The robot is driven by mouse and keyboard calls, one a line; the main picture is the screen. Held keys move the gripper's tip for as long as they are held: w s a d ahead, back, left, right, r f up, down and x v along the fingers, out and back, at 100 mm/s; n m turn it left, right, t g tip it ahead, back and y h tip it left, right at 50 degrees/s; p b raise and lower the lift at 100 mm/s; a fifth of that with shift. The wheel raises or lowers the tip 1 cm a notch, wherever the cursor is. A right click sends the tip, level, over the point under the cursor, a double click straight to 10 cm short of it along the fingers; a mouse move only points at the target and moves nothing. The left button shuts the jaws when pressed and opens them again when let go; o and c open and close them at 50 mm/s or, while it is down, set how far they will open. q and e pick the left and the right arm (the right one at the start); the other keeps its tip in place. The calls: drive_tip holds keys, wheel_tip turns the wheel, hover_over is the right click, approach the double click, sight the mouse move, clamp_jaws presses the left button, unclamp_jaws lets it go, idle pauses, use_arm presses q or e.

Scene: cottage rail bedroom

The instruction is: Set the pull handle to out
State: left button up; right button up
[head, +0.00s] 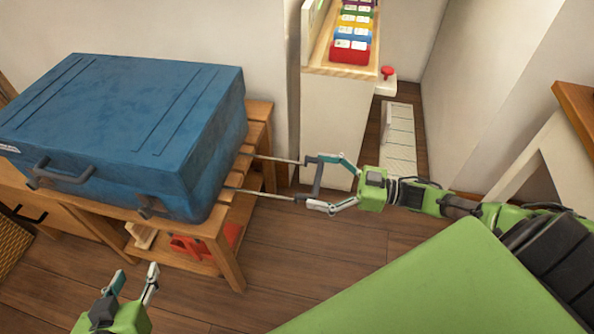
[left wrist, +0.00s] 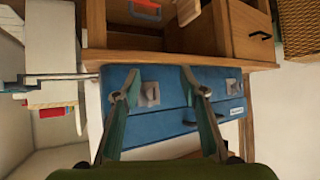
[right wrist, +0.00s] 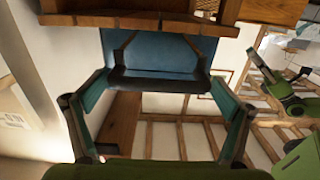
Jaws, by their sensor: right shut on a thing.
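The blue suitcase (head: 120,120) lies flat on a wooden slatted bench (head: 228,262). Its pull handle (head: 317,180) stands out from the right side on two thin metal rods, well clear of the case. My right gripper (head: 311,181) is shut on the handle's dark crossbar, with one finger at each end. The right wrist view shows the crossbar (right wrist: 160,82) between the fingers and the blue case beyond. My left gripper (head: 136,277) is open and empty, in front of the bench and apart from the case. The left wrist view shows the suitcase (left wrist: 165,115) beyond its spread fingers.
A white cabinet (head: 341,120) with a wooden top and colourful boxes (head: 352,35) stands behind the handle. Red items (head: 205,243) lie on the bench's lower shelf. A wooden-topped table (head: 578,110) is at the right. The floor in front of the handle is clear.

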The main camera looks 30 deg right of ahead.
use_arm(q)
drive_tip(key=s+f+g, duration=0.1)
drive_tip(key=s+a+f+g, duration=0.1)
drive_tip(key=s+f, duration=0.1)
drive_tip(key=shift+a+y, duration=0.2)
drive_tip(key=shift+y, duration=0.1)
use_arm(e)
drive_tip(key=v, duration=0.3)
drive_tip(key=shift+s+d, duration=0.2)
drive_tip(key=o, duration=1.2)
drive_tip(key=shift+d, duration=0.1)
use_arm(q)
drive_tip(key=shift+s+d+r, duration=0.1)
drive_tip(key=shift+d, duration=0.1)
use_arm(e)
drive_tip(key=shift+o, duration=0.2)
drive_tip(key=shift+s, duration=0.15)
drive_tip(key=shift+d, duration=0.1)
use_arm(q)
drive_tip(key=shift+a, duration=0.1)
use_arm(e)
drive_tip(key=v, duration=1.2)
